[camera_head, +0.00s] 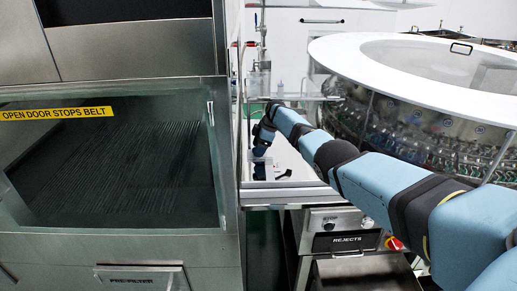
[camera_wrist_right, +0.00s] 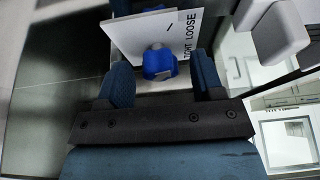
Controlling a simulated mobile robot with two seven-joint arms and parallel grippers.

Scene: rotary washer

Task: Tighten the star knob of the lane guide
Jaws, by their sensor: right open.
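The blue star knob (camera_wrist_right: 159,64) shows in the right wrist view, in front of a white plate (camera_wrist_right: 150,32) lettered "LOOSE" and a partly hidden word that looks like "TIGHT". My right gripper (camera_wrist_right: 163,75) is open, with one blue finger on either side of the knob. A gap shows between each finger and the knob, so it is not gripped. In the head view my right gripper (camera_head: 261,148) reaches over the white platform beside the steel cabinet. I cannot make out the knob there. My left gripper is in neither view.
A steel cabinet with a dark window (camera_head: 120,165) stands at the left. The round washer with a white rim (camera_head: 335,55) and many bottles is at the right. A rejects drawer (camera_head: 345,240) sits below the platform. A rounded white part (camera_wrist_right: 280,32) is close to the right finger.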

